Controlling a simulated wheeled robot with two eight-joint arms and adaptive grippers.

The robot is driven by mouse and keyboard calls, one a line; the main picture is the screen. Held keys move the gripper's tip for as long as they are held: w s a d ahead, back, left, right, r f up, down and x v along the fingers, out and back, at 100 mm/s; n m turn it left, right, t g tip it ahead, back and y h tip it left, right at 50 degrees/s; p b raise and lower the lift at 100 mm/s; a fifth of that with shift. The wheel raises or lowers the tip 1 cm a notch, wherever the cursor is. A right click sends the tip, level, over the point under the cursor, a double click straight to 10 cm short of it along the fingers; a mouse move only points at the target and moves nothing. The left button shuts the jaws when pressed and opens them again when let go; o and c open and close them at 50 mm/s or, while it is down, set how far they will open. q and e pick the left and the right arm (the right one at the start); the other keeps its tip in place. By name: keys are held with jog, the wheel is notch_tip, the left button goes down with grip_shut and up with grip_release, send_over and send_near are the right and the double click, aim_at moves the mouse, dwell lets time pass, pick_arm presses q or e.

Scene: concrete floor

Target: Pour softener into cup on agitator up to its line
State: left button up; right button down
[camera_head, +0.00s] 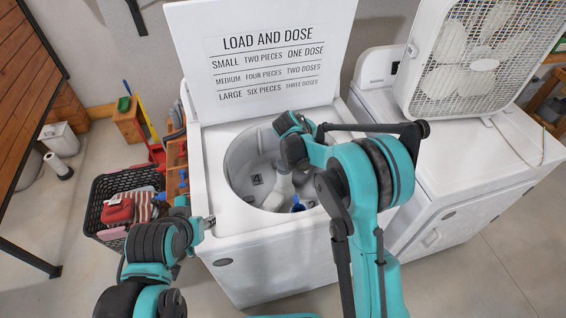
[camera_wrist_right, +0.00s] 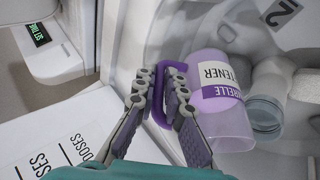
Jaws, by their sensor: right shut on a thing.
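My right gripper (camera_wrist_right: 160,88) is shut on the purple handle of the softener jug (camera_wrist_right: 222,122) in the right wrist view. The jug is translucent purple with a white and purple label, and its lettering shows upside down. A clear bluish-grey cup (camera_wrist_right: 265,113) shows right beside the jug, at the end of the white agitator (camera_wrist_right: 273,76). Whether they touch, and any liquid level, I cannot tell. In the head view the agitator (camera_head: 284,186) stands in the open washer tub, and my arm hides the right gripper and jug. My left gripper (camera_head: 209,222) is by the washer's front left edge.
The washer's raised lid (camera_head: 262,115) carries dosing text. A dryer (camera_head: 440,150) with a box fan (camera_head: 478,50) on it stands to the right. A black basket (camera_head: 98,195) of laundry stands left. A blue item (camera_head: 298,207) shows in the tub. Floor is free front right.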

jog(key=shift+a, duration=0.15)
jog(key=shift+d, duration=0.4)
jog(key=shift+a, duration=0.45)
jog(key=shift+d, duration=0.35)
jog(key=shift+a+r+h, duration=0.1)
jog(key=shift+a+h, duration=0.3)
jog(key=shift+d, duration=0.35)
jog(key=shift+a, duration=0.4)
jog(key=shift+d, duration=0.25)
jog(key=shift+s+a+b, duration=0.1)
jog(key=shift+a+b, duration=0.2)
jog(key=shift+d, duration=0.2)
jog(key=shift+a+h, duration=0.25)
jog(key=shift+h, duration=0.05)
jog(key=shift+d, duration=0.2)
jog(key=shift+a+r, duration=0.1)
jog(key=shift+a, duration=0.15)
pick_arm(q)
jog(key=shift+s+a+f, duration=0.1)
jog(key=shift+a+f, duration=0.15)
jog(key=shift+a, duration=0.25)
jog(key=shift+a+f, duration=0.25)
jog(key=shift+a, duration=0.2)
pick_arm(e)
jog(key=shift+d+t, duration=0.1)
jog(key=shift+t, duration=0.2)
